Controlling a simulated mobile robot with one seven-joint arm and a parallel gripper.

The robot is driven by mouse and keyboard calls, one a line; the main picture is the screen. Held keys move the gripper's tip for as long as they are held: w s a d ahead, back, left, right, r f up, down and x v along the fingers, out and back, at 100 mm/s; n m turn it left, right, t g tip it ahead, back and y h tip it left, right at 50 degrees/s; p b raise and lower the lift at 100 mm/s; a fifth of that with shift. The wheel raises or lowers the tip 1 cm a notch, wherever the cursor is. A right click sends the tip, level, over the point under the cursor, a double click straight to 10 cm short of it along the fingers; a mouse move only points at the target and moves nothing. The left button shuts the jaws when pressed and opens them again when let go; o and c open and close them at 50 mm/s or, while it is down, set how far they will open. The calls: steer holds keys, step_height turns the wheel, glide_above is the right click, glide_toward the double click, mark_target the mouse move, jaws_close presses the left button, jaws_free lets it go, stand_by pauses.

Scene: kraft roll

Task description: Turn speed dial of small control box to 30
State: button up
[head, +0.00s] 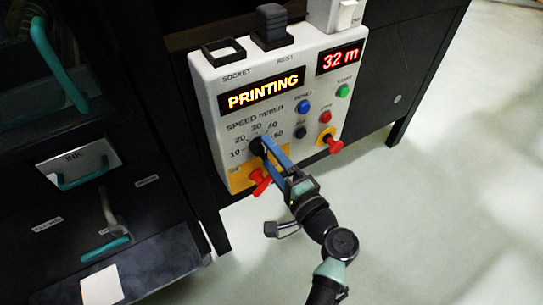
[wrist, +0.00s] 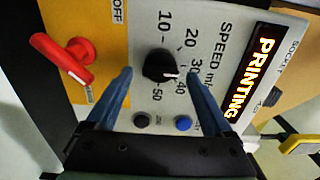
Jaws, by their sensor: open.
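The small control box (head: 215,105) is a pale panel with a "SPEED m/min" scale. Its black speed dial (wrist: 158,65) has a white pointer mark that points about at 40, in the wrist view. The scale reads 10, 20, 30, 40, 50 around the dial. My gripper (wrist: 160,74) is open, with one blue finger on each side of the dial and visible gaps to it. In the head view my gripper (head: 264,144) reaches the dial from the lower right, and its fingers partly hide the dial and scale.
A red switch handle (wrist: 70,60) on a yellow plate sits beside the dial. Displays read PRINTING (head: 262,91) and 32 m (head: 340,58). Open floor lies right.

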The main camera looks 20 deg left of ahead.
steer(key=shift+d, duration=0.1)
steer(key=v, duration=1.3)
steer(key=shift+p, duration=0.45)
steer(key=shift+w, duration=0.1)
steer(key=w+d+r+n+t+h, duration=0.1)
steer(key=w+r+n+t+h, duration=0.15)
steer(key=r, duration=0.65)
steer(key=w+r+n+t+h, duration=0.2)
steer(key=w+r+h, duration=0.15)
steer(key=r, duration=0.65)
steer(key=w+d+r+n+t+h, duration=0.1)
steer(key=w+r+n+t+h, duration=0.2)
steer(key=r, duration=0.6)
steer(key=s+d+r+t+h+p, duration=0.1)
steer(key=s+r+t+h, duration=0.35)
steer(key=r, duration=0.95)
steer(key=s+d+r+t+h+p, duration=0.15)
steer(key=s+r+t, duration=0.35)
steer(key=s+r, duration=0.65)
step_height(320, 180, up, 21)
steer(key=w+p, duration=0.2)
steer(key=p, duration=1.7)
steer(key=shift+w+d+r+g+y, duration=0.2)
steer(key=shift+r+g+y, duration=0.1)
steer(key=shift+y, duration=0.1)
